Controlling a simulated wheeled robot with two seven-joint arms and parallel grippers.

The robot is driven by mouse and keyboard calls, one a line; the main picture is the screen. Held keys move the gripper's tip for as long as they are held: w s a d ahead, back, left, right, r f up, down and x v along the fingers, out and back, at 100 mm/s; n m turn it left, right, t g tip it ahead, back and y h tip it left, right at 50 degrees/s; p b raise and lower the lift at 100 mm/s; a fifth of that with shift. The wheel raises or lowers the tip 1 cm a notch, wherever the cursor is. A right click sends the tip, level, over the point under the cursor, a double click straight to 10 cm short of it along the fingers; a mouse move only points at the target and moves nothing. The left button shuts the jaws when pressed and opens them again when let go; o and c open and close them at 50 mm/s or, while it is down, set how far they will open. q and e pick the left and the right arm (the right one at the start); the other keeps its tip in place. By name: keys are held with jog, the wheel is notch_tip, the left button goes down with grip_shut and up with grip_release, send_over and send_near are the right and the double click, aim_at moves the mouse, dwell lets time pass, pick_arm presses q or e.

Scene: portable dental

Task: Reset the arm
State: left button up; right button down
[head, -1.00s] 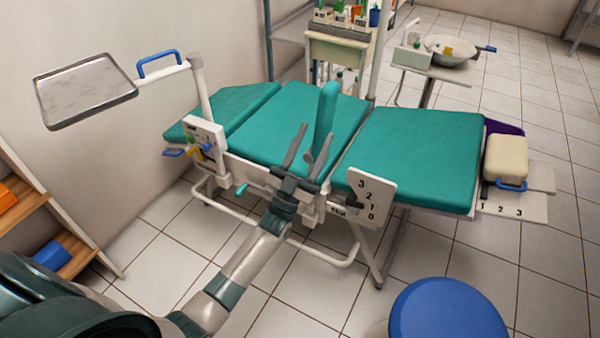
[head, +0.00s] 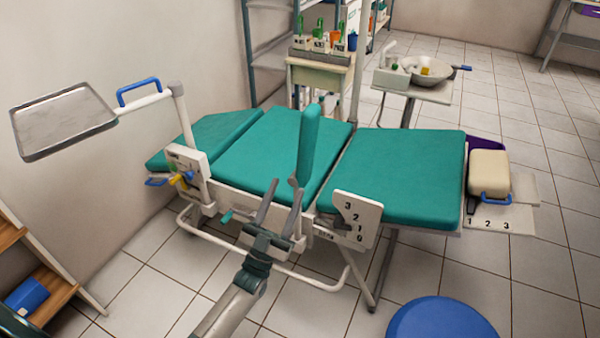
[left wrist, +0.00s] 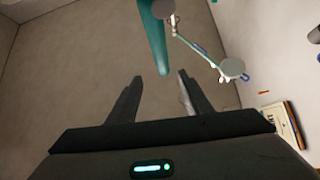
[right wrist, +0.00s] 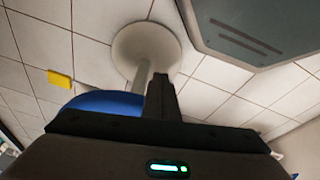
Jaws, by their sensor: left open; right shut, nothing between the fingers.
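The teal armrest (head: 310,140) stands upright at the near side of the teal dental chair (head: 265,150). My left gripper (head: 283,188) is open, with its fingers pointing up just below and left of the armrest's lower end. It holds nothing, and I cannot tell whether a finger touches the armrest. In the left wrist view the armrest (left wrist: 154,40) shows beyond the gap between the open fingers (left wrist: 158,85). My right gripper (right wrist: 161,85) is shut and empty in the right wrist view, and it is out of the head view.
A blue stool (head: 440,318) stands at the front right. A metal tray (head: 65,120) on a white arm sticks out at the left. White number plates (head: 356,220) and a beige cushion (head: 489,172) are on the chair's near side and right end. Tiled floor lies clear at the right.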

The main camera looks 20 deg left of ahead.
pick_arm(q)
jog(key=s+d+f+g+y+p, duration=0.15)
jog(key=f+g, duration=0.25)
jog(key=f, duration=0.5)
jog(key=s+d+f+n+g+p, duration=0.1)
jog(key=s+f+g+p, duration=0.25)
jog(key=f, duration=0.55)
jog(key=s+d+f+g+y+p, duration=0.15)
jog(key=f+g, duration=0.25)
jog(key=f, duration=0.5)
jog(key=s+f+g+p, duration=0.1)
jog(key=s+f+g, duration=0.4)
jog(key=s+f, duration=0.3)
jog(key=s+d+f+g+y+p, duration=0.1)
jog(key=s+f+g, duration=0.3)
jog(key=s+f, duration=0.5)
jog(key=s+p, duration=0.1)
jog(key=s, duration=0.7)
jog(key=shift+s+d+g, duration=0.25)
jog(key=shift+s+g, duration=0.05)
jog(key=shift+g, duration=0.05)
pick_arm(e)
notch_tip(320, 180, down, 15)
jog(key=w+a+t, duration=0.1)
jog(key=a+t, duration=0.1)
jog(key=shift+w+a+r+t+y, duration=0.2)
jog(key=shift+a+t+y, duration=0.1)
jog(key=shift+y, duration=0.1)
pick_arm(q)
jog(key=shift+n, duration=0.3)
